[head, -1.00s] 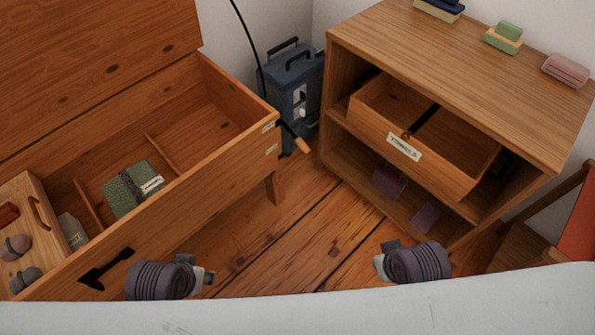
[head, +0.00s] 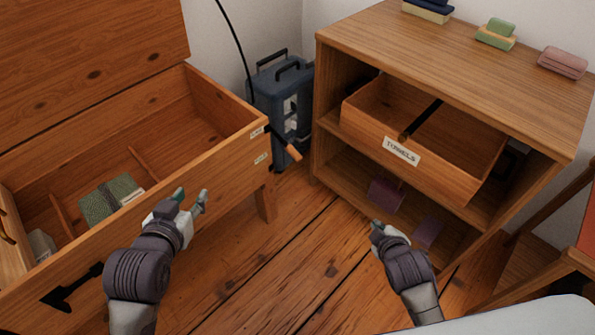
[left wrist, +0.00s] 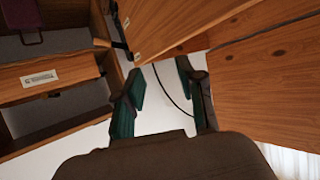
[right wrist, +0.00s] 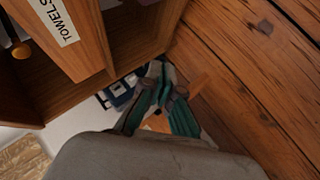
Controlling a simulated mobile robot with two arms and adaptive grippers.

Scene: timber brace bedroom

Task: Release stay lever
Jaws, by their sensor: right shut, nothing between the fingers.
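The stay lever, a black bar with an orange-brown wooden grip (head: 286,146), sticks out from the right end of the open wooden chest (head: 190,165). The chest lid (head: 90,60) stands raised at the back. My left gripper (head: 191,197) is open and empty in front of the chest, left of the lever and apart from it. Its spread fingers also show in the left wrist view (left wrist: 160,92). My right gripper (head: 377,231) is shut and empty above the floor, right of the lever and nearer to me. Its closed fingers show in the right wrist view (right wrist: 162,92).
A wooden cabinet (head: 440,50) stands at right with its TOWELS drawer (head: 455,178) pulled out. A blue-grey case (head: 280,100) stands in the corner behind the lever. Bare floor (head: 290,255) lies between chest and cabinet. A chair (head: 560,265) is at far right.

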